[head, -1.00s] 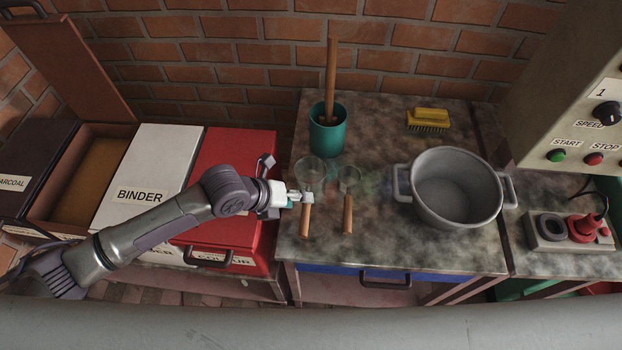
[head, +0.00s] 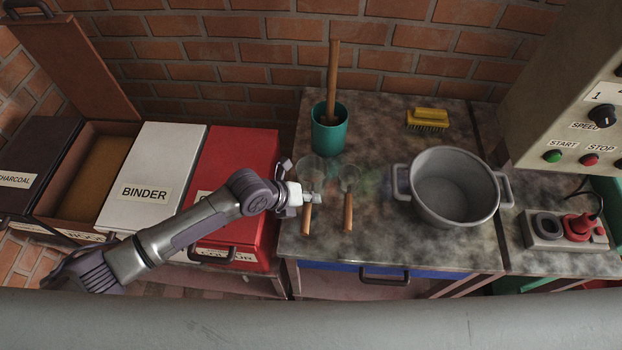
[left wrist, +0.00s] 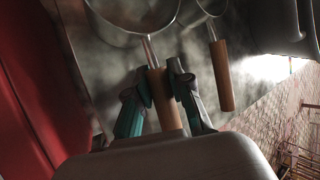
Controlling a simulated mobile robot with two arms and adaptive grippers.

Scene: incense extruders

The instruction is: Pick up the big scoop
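My left gripper (head: 312,198) is at the upper handle. In the left wrist view, the fingers of my left gripper (left wrist: 160,88) are drawn in close on both sides of the wooden handle (left wrist: 168,112) and look shut on it. The bowl (left wrist: 135,15) is beyond the fingers. A smaller scoop (head: 348,210) lies just right, also in the left wrist view (left wrist: 221,75). My right gripper is out of view.
A teal cup (head: 329,137) with a wooden stick stands behind the scoops. A grey pot (head: 450,190) stands to the right, a yellow brush (head: 427,117) behind it. A red box (head: 235,160) and a white binder box (head: 150,175) are left of the table.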

